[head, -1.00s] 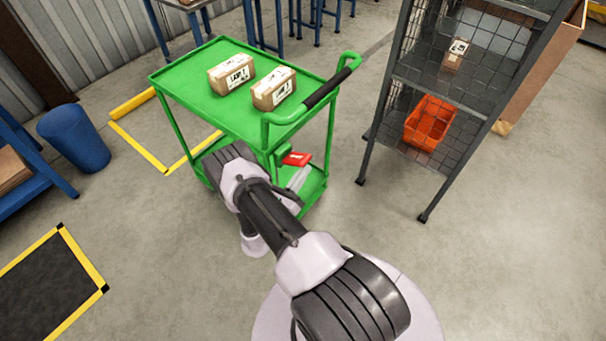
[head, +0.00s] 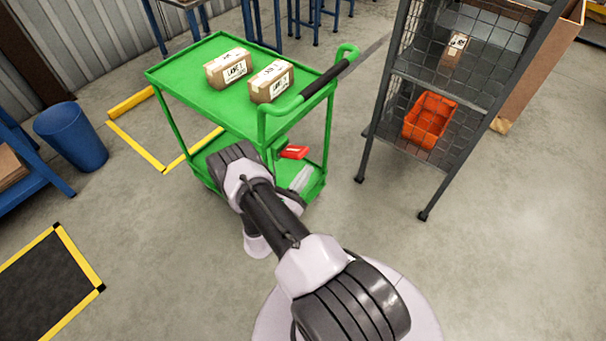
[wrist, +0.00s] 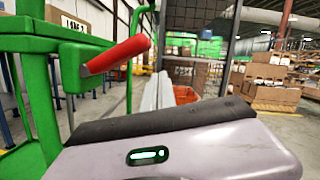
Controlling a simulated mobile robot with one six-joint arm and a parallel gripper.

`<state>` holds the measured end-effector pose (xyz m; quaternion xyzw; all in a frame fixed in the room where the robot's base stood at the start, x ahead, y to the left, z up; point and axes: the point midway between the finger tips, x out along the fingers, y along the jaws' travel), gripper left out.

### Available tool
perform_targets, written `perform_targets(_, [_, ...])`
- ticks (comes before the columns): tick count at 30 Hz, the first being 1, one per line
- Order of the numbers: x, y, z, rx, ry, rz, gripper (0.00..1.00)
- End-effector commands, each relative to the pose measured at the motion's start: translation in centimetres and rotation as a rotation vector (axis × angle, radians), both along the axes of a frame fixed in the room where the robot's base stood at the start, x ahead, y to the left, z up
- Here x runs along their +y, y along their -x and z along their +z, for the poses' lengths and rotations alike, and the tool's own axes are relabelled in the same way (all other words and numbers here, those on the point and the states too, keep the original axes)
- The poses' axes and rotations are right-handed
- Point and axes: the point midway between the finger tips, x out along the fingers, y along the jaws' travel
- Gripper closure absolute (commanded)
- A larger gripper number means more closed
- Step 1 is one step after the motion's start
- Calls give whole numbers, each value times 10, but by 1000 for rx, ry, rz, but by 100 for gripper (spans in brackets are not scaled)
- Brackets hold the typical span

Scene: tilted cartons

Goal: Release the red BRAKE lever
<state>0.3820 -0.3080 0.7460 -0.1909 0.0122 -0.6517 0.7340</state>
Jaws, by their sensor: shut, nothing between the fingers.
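The red BRAKE lever (head: 294,152) sticks out from a green bracket below the handle end of the green cart (head: 205,108). In the wrist view the lever (wrist: 118,54) slants up to the right from its bracket, with a pale band near its base. My gripper (head: 301,179) is shut and empty, just below the lever in the head view. In the wrist view its pale fingers (wrist: 158,92) show to the right of and below the lever, with a gap between them in the picture. My wrist housing hides the lower part of that view.
Two tilted cartons (head: 228,69) (head: 271,82) lie on the cart's top. A dark wire-mesh rack (head: 440,78) with an orange bin (head: 428,121) stands to the right. A blue barrel (head: 71,138) stands at left. The floor right of my arm is clear.

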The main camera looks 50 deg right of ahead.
Motion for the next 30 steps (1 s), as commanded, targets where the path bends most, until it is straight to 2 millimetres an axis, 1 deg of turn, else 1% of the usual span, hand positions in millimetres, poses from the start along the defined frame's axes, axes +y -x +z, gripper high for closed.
perform_targets(1, [5, 1, -13, 2, -1, 4, 100])
perform_targets(3, [25, 4, -9, 3, -1, 10, 100])
perform_targets(6, [48, 9, -14, 3, -1, 7, 100])
perform_targets(9, [68, 14, -19, 3, -1, 7, 100])
perform_targets(12, [83, 17, -22, 1, -1, 6, 100])
perform_targets(15, [91, 19, -25, 1, 0, 5, 100])
perform_targets(18, [95, 21, -26, 1, -1, 2, 100])
perform_targets(30, [95, 21, -27, 1, -1, 2, 100])
